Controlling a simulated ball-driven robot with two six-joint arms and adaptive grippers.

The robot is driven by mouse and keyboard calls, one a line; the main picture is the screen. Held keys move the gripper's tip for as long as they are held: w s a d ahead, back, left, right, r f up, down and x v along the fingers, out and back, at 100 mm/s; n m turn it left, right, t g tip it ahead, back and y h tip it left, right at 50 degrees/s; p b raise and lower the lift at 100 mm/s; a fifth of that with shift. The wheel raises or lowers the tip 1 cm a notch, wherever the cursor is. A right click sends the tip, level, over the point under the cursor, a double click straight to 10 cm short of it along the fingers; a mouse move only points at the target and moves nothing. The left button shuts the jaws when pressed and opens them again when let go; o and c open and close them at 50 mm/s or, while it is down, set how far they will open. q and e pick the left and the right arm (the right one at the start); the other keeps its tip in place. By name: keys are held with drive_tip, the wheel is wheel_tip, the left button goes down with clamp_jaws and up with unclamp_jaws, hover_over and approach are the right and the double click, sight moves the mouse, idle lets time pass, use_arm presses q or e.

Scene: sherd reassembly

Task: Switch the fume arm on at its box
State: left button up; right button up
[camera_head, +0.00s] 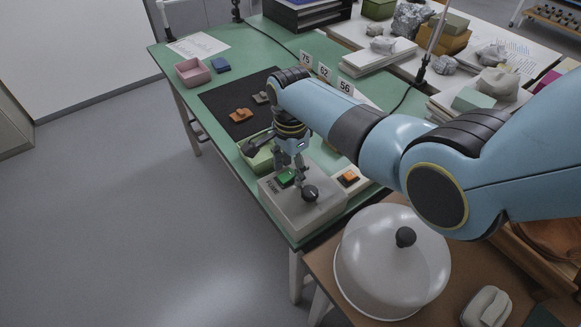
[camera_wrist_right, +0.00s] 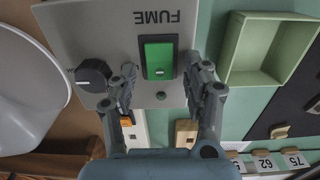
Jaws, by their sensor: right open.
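The fume box (camera_head: 275,205) is a grey box at the front edge of the green table, marked FUME in the wrist view (camera_wrist_right: 105,30). On its top are a green rocker switch (camera_head: 286,178) and a black knob (camera_head: 310,194). The switch (camera_wrist_right: 158,57) and knob (camera_wrist_right: 92,75) show clearly in the wrist view, with a small dark dot (camera_wrist_right: 161,96) beside the switch. My right gripper (camera_wrist_right: 160,78) is open and empty, pointing down over the box, one finger on each side of the switch. I cannot tell whether it touches. My left gripper is not in view.
A pale box with an orange switch (camera_head: 348,178) stands to the right. A green tray (camera_wrist_right: 248,75) lies beside the fume box. A clear dome (camera_head: 375,275) stands in front. A black mat (camera_head: 222,98) with sherds and number cards (camera_head: 324,72) lie farther back.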

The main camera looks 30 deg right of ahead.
clamp_jaws()
drive_tip(key=shift+d+y, duration=0.2)
drive_tip(key=shift+y, duration=0.5)
unclamp_jaws()
wheel_tip(320, 180, up, 12)
drive_tip(key=d, duration=0.1)
drive_tip(key=shift+d, duration=0.2)
drive_tip(key=shift+w+f, duration=0.1)
idle(0.3)
